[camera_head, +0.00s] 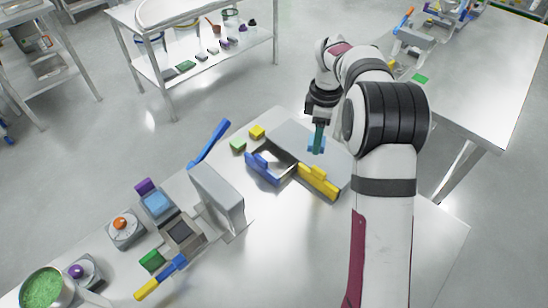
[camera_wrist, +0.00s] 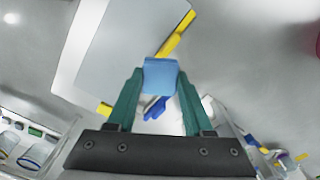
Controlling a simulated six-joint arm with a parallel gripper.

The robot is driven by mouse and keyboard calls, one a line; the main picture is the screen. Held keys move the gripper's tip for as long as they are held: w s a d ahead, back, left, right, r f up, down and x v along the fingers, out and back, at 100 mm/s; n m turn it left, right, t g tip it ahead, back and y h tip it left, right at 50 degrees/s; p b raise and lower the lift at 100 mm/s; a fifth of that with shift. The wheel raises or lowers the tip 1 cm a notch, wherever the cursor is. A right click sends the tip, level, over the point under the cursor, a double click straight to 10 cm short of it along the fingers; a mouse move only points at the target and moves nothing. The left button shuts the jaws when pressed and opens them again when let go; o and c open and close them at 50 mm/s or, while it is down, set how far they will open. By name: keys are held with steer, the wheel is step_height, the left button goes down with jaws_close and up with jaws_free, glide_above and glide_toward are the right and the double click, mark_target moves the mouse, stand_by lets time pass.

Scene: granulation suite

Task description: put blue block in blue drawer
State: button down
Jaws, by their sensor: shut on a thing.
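My gripper (camera_head: 317,147) is shut on the blue block (camera_wrist: 160,75), with a teal finger on each side of it. In the head view the block (camera_head: 316,149) is mostly hidden behind the fingers. The gripper is held above the grey drawer cabinet (camera_head: 290,130), to the right of the blue drawer. The blue drawer (camera_head: 264,170) stands open, with its blue handled front pulled out toward the lower left. In the wrist view the blue drawer (camera_wrist: 155,108) shows partly behind and below the block.
The yellow drawer front (camera_head: 319,181) is beside the blue one. A yellow block (camera_head: 257,131) and a green block (camera_head: 238,146) lie left of the cabinet. A grey upright panel (camera_head: 217,198) with a blue handle stands further left. The table's right front is clear.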

steer(key=w+f+n, duration=0.1)
steer(key=f+n, duration=0.1)
steer(key=f, duration=0.1)
steer(key=shift+w, duration=0.35)
glide_above(274, 164)
steer(key=shift+n, duration=0.3)
step_height(274, 164, down, 7)
steer(key=shift+f, duration=1.95)
steer(key=shift+f, duration=0.1)
